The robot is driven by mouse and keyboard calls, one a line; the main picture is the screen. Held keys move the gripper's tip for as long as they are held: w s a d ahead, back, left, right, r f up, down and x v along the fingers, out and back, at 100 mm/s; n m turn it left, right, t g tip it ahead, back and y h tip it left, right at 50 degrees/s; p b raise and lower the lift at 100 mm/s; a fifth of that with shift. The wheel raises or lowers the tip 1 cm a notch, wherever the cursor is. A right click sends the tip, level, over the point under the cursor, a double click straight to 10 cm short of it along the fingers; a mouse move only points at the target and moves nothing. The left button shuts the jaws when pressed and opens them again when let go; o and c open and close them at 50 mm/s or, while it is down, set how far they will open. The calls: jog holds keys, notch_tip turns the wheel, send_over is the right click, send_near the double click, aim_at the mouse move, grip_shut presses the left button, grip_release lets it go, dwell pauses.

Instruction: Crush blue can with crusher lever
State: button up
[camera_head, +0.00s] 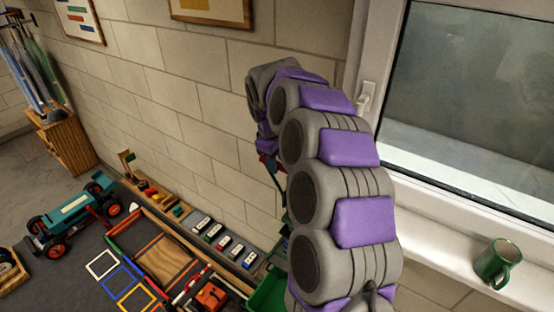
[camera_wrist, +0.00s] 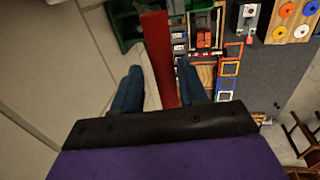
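A long red bar (camera_wrist: 160,60), which looks like the crusher lever, runs between the two blue fingers of my gripper (camera_wrist: 160,88) in the wrist view. The fingers are apart, with a clear gap between the left finger and the bar. The right finger is closer to the bar; I cannot tell whether it touches. In the head view my grey and purple arm reaches up along the wall and hides most of the crusher. A small red part (camera_head: 268,163) shows beside the arm. I cannot make out the blue can in either view.
A green bin (camera_head: 266,294) stands below the arm. A teal toy car (camera_head: 75,212), coloured frames (camera_head: 122,282) and several small boxes (camera_head: 217,235) lie at lower left. A green mug (camera_head: 497,260) sits on the windowsill (camera_head: 440,235) at right. The brick wall is close.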

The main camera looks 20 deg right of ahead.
jog(key=shift+a, duration=0.45)
jog(key=c, duration=0.5)
jog(key=shift+d, duration=0.1)
grip_shut()
